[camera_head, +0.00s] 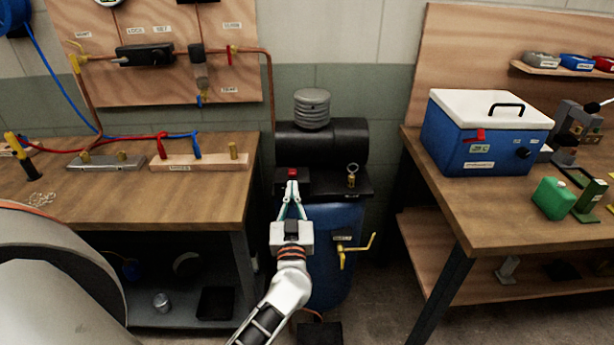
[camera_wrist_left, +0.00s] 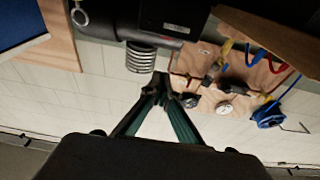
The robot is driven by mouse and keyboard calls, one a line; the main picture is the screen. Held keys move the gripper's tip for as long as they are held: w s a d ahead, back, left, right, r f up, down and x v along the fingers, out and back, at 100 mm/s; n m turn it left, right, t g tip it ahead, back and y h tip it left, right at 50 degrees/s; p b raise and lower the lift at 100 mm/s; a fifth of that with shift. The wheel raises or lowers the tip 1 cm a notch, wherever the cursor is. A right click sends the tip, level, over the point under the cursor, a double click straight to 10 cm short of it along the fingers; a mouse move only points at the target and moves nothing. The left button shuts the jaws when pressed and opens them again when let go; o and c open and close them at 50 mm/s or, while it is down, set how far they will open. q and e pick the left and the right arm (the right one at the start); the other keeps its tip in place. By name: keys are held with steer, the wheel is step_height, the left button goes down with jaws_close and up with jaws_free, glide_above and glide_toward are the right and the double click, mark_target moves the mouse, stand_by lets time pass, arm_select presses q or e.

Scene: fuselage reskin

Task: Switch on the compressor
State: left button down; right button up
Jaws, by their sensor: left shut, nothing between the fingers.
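The compressor stands on the floor between two workbenches, with a blue tank (camera_head: 330,258), a black cylindrical motor (camera_head: 340,141) and a grey ribbed filter (camera_head: 312,108). A small red switch (camera_head: 293,172) sits on a black box at its left front. My left gripper (camera_head: 293,184) is shut and empty, its fingertips right at the red switch; I cannot tell whether they touch it. In the left wrist view the picture is inverted: the motor (camera_wrist_left: 175,17) and ribbed filter (camera_wrist_left: 140,58) show beyond the fingertips (camera_wrist_left: 164,92), and the switch is not visible.
A yellow valve handle (camera_head: 357,250) juts from the tank's right, and a ring-topped brass fitting (camera_head: 352,175) stands above. The left workbench (camera_head: 215,205) and right workbench (camera_head: 460,220) flank the gap. A blue cooler (camera_head: 480,145) stands on the right one. A copper pipe (camera_head: 270,85) runs down behind.

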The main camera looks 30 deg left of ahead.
arm_select(q)
steer(key=shift+s, duration=0.1)
steer(key=shift+a, duration=0.1)
step_height(320, 180, up, 2)
glide_above(292, 176)
steer(key=v, duration=0.2)
steer(key=shift+r, duration=0.2)
steer(key=shift+w+a+f+b, duration=0.15)
steer(key=shift+w+b, duration=0.25)
steer(key=f, duration=0.1)
steer(key=f+b, duration=0.1)
steer(key=shift+s+f, duration=0.2)
steer(key=shift+f, duration=0.1)
steer(key=shift+s+f+b, duration=0.1)
steer(key=shift+f+b, duration=0.2)
steer(key=shift+f, duration=0.15)
